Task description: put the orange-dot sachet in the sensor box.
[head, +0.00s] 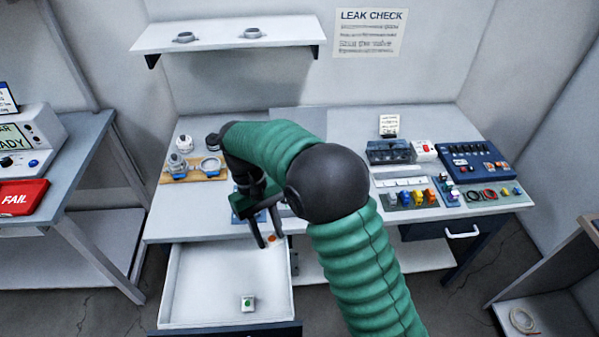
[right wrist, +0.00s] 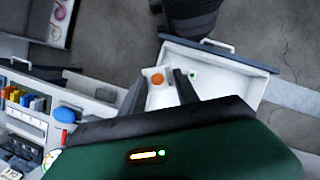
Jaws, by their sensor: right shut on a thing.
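The orange-dot sachet (head: 272,238) is small and white with an orange dot. My right gripper (head: 268,242) is shut on it, above the back of the open drawer. In the right wrist view the sachet (right wrist: 158,80) shows between the two dark fingers. A blue box-like thing (head: 238,203) sits at the table's front edge, mostly hidden behind my right gripper; I cannot tell for sure that it is the sensor box. My left gripper is not in view.
The open white drawer (head: 205,285) holds a green-dot sachet (head: 248,303) near its front. A wooden board (head: 205,175) with metal fittings lies at the table's left. A blue case (head: 475,160) and coloured parts fill the right side. My right arm hides the table's middle.

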